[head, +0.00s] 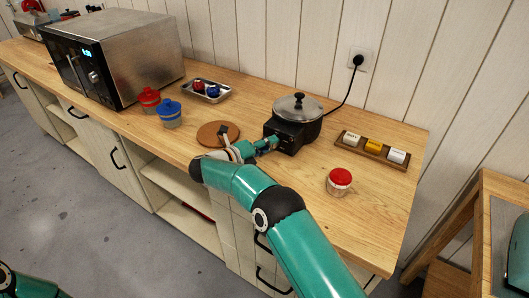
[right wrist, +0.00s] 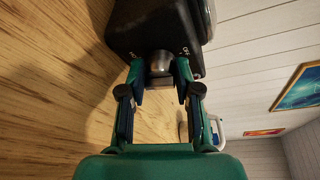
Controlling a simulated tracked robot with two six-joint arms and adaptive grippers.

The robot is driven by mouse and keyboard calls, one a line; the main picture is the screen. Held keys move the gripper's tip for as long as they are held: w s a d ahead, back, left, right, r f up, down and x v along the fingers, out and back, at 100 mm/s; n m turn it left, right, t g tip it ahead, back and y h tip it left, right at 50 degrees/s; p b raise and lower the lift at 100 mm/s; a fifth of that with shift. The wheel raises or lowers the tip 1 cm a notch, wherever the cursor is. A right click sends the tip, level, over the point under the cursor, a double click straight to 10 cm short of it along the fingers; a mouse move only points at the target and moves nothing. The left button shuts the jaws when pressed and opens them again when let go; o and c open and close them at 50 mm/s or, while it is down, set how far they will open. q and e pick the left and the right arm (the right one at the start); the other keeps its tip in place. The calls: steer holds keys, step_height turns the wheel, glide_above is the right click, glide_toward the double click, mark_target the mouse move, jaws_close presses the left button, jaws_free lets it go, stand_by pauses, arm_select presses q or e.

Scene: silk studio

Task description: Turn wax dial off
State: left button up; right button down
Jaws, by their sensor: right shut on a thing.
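The black wax heater (head: 293,128) stands on the wooden counter with a metal lidded pot (head: 298,105) on top. Its metal dial (right wrist: 160,62) sticks out of the front face in the right wrist view. White lettering that seems to read OFF shows on the face beside the dial. My right gripper (head: 268,145) is at the heater's front, and its fingers are shut on the dial from both sides in the right wrist view (right wrist: 160,80). The dial's exact pointer position cannot be told. Only a piece of my left arm shows at the lower left of the head view.
A round brown board (head: 212,137) lies left of my right gripper. A red-lidded jar (head: 339,182) stands right of my arm. A wooden tray of small blocks (head: 371,152) lies right of the heater. A black cord runs to the wall socket (head: 357,60).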

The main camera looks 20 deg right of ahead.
steer(key=shift+d+f+n+h+b, duration=0.1)
steer(key=shift+f+n+h+b, duration=0.25)
steer(key=shift+n+b, duration=0.45)
steer(key=shift+r+n+g+h+b, duration=0.15)
steer(key=shift+n+g+h+b, duration=0.15)
steer(key=shift+n+b, duration=0.15)
steer(key=shift+n, duration=0.25)
steer(key=c, duration=0.8)
jaws_free()
steer(key=shift+w+d, duration=0.1)
steer(key=shift+d, duration=0.05)
steer(key=shift+a, duration=0.2)
